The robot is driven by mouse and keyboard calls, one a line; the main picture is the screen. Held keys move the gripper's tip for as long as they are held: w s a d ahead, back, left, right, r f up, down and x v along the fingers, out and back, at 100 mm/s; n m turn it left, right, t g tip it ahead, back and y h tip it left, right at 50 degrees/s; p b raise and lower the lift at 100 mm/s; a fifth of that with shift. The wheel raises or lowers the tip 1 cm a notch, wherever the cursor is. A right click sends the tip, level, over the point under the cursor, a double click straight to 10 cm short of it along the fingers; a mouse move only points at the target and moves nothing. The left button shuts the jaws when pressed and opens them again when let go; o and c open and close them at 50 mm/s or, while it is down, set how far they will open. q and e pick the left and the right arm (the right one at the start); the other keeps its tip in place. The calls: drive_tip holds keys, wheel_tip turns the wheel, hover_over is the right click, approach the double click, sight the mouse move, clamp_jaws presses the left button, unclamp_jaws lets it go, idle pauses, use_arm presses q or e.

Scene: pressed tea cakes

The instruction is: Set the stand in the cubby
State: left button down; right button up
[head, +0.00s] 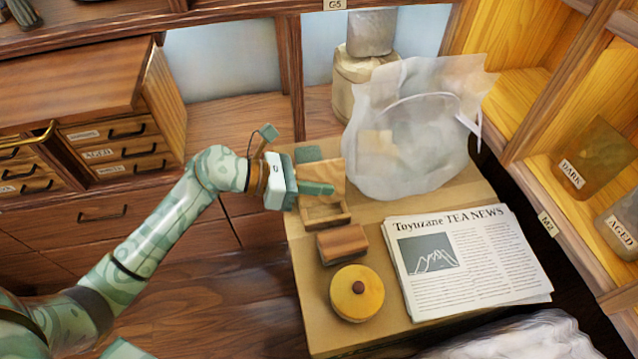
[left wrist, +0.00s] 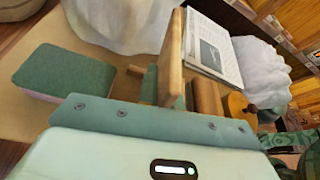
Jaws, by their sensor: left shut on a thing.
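The stand (head: 328,172) is a small light-brown wooden piece with an upright panel and a shallow tray-like base, at the left side of the low table. My left gripper (head: 313,187) is shut on it, with a green finger across the front of the panel. In the left wrist view the stand's panel (left wrist: 172,58) shows nearly edge-on beyond the gripper. I cannot tell whether its base touches the table. Open wooden cubbies (head: 518,95) line the right side, with tags on their frames; which one is meant does not show.

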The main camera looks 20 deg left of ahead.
use_arm(q)
drive_tip(key=shift+f, duration=0.15)
drive_tip(key=c, duration=1.6)
unclamp_jaws()
drive_tip(key=shift+o, duration=0.2)
use_arm(e)
drive_tip(key=shift+w, duration=0.1)
